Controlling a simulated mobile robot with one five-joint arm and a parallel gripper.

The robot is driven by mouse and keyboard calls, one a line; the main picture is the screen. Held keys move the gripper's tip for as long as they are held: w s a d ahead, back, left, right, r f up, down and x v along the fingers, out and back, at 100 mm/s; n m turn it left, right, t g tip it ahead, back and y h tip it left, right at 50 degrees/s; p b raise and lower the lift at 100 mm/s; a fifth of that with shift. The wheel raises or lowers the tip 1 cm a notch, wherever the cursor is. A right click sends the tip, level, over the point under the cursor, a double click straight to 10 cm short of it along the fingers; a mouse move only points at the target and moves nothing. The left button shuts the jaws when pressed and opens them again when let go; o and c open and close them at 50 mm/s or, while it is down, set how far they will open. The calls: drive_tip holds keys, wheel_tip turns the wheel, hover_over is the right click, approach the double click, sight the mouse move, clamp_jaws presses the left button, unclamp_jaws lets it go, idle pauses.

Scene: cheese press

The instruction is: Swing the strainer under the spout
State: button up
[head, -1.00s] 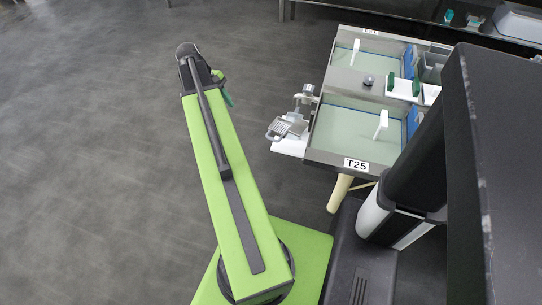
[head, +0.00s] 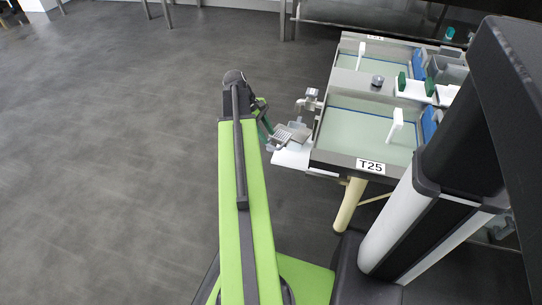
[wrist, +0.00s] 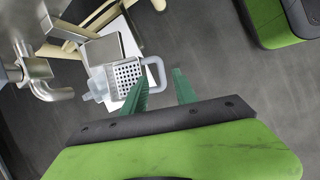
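The strainer (head: 293,133) is a small grey perforated tray on a white ledge at the left end of the T25 bench. It also shows in the wrist view (wrist: 126,74), with a grey loop handle (wrist: 161,70) toward my gripper. The metal spout (wrist: 50,92) is to the left of the strainer there, apart from it. My gripper (wrist: 161,75) has two green fingers spread open and empty. Their tips appear close to the handle, but I cannot tell the depth. In the head view my gripper (head: 266,124) is just left of the strainer, partly hidden by my arm.
The T25 bench (head: 332,163) has shallow basins with white upright tabs (head: 396,124). The white ledge (head: 291,159) juts out at its left end. Open grey floor (head: 110,150) lies to the left. Table legs stand at the back.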

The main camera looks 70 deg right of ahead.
sight(274, 147)
drive_tip(key=b+x, duration=0.3)
drive_tip(key=x, duration=0.2)
drive_tip(key=shift+s+f, duration=0.15)
drive_tip(key=shift+f, duration=0.1)
clamp_jaws()
idle(1.1)
